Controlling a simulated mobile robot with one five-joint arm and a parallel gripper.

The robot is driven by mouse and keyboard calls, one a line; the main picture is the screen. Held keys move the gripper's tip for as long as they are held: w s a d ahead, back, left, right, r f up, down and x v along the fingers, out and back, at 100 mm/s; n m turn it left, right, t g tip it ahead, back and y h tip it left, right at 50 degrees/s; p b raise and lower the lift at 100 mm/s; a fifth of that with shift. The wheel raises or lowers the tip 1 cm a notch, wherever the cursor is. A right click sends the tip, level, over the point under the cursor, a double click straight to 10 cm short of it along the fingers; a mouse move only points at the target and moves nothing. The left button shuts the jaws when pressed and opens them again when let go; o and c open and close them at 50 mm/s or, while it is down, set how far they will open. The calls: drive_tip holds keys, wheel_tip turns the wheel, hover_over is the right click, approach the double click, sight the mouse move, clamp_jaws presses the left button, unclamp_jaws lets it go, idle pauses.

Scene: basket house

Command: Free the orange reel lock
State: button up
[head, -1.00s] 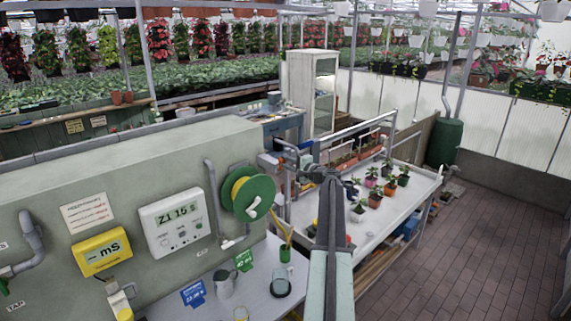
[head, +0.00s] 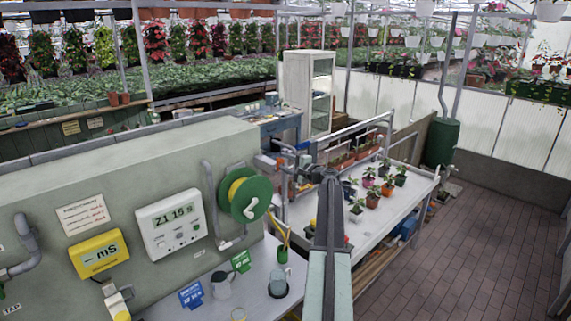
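A green hose reel (head: 240,183) with a yellow hose on its hub and a white crank is mounted on the grey-green wall. I cannot make out an orange lock on it. My arm reaches up from the bottom centre, and my gripper (head: 294,170) is at its far end, to the right of the reel in the picture and apart from it. The gripper is small and blends with the things behind it, so its fingers cannot be read.
A wall controller (head: 171,224) and a yellow meter (head: 100,255) hang left of the reel. A grey bench (head: 262,304) below holds a jug (head: 221,285) and cups. A white table (head: 337,213) with potted plants stands right. The brick floor (head: 480,235) is clear.

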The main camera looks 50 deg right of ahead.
drive_tip(key=s, duration=0.7)
drive_tip(key=shift+s+a+r, duration=0.25)
drive_tip(key=shift+s+a, duration=0.05)
drive_tip(key=shift+s, duration=0.1)
drive_tip(key=w+a+f+n+g+y+b, duration=0.3)
drive_tip(key=a+f, duration=0.5)
drive_tip(key=a, duration=0.6)
drive_tip(key=w+a+f+n+g+y+b, duration=0.1)
drive_tip(key=w+a+f+n+g+b, duration=0.25)
drive_tip(key=a+f, duration=0.75)
drive_tip(key=w+a+f+n+g+y+b, duration=0.25)
drive_tip(key=a+f+n+b, duration=0.2)
drive_tip(key=a, duration=1.25)
drive_tip(key=s+a+f+n+g+h+b, duration=0.1)
drive_tip(key=s+a+f+n+g+b, duration=0.1)
drive_tip(key=s+a+f, duration=0.3)
drive_tip(key=s+a+f+n+g+h+b, duration=0.2)
drive_tip(key=s+a+f, duration=0.4)
drive_tip(key=a, duration=0.6)
drive_tip(key=s+a+f+n+g+h+b, duration=0.2)
drive_tip(key=s+a+f+n+g+b, duration=0.2)
drive_tip(key=a+f, duration=0.5)
drive_tip(key=shift+s+n+b, duration=0.9)
drive_tip(key=shift+s+b, duration=0.05)
drive_tip(key=shift+s, duration=0.25)
